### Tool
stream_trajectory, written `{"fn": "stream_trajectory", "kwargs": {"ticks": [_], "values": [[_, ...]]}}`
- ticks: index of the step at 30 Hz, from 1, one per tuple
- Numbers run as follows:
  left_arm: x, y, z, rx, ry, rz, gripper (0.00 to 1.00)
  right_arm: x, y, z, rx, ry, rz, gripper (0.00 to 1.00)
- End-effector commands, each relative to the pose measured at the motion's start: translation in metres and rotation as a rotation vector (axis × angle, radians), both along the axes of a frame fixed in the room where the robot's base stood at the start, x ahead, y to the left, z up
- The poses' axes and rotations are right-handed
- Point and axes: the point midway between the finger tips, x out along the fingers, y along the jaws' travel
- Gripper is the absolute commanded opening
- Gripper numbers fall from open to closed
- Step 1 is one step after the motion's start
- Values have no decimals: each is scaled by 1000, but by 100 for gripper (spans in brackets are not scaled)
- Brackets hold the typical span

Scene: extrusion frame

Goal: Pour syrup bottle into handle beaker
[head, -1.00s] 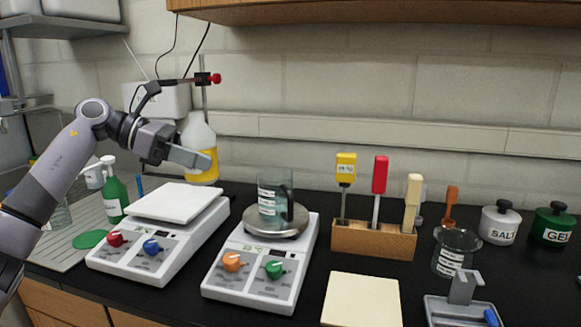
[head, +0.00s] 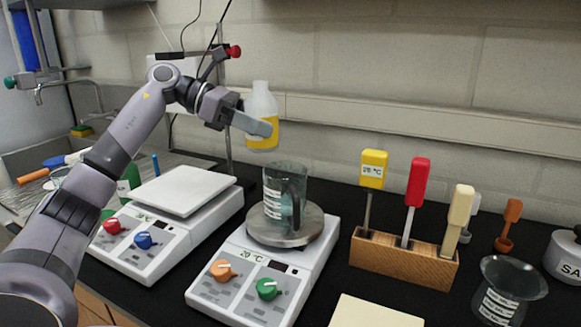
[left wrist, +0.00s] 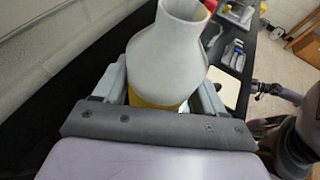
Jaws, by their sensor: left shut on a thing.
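The syrup bottle (head: 262,103) is white with a yellow lower part. My left gripper (head: 265,127) is shut on it and holds it upright in the air, above and behind the handle beaker (head: 284,196). In the left wrist view the bottle's white neck and shoulder (left wrist: 167,50) rise between the two fingers. The handle beaker is clear glass with white labels and a handle on its right side. It stands upright on the round plate (head: 286,232) of a hotplate. The bottle and beaker are apart.
A wooden rack (head: 404,261) with yellow, red and cream tools stands to the right. A second glass beaker (head: 507,290) is at the lower right. A clamp stand rises behind the bottle.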

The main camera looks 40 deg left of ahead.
Motion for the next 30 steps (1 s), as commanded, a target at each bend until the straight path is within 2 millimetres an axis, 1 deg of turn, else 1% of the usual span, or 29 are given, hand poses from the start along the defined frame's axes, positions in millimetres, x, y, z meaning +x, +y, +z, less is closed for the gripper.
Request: {"fn": "stream_trajectory", "kwargs": {"ticks": [7, 14, 19, 21, 27, 30], "values": [[0, 0, 3, 15, -6, 0, 35, -1, 0, 2, 1, 3, 0, 43], [-1, -2, 6, 90, -19, 0, 35, -1, 0, 8, 1, 3, 0, 43], [-2, -5, 10, 188, -36, -2, 35, -1, 0, 14, 1, 3, 0, 43], [-2, -7, 1, 232, -43, -2, 35, -1, 0, 7, 1, 1, 0, 43], [-3, -10, -6, 351, -64, -1, 35, -2, 0, 1, 1, 4, 0, 43], [-3, -14, -2, 426, -77, -1, 35, -2, 0, 5, 0, 6, 0, 43]]}}
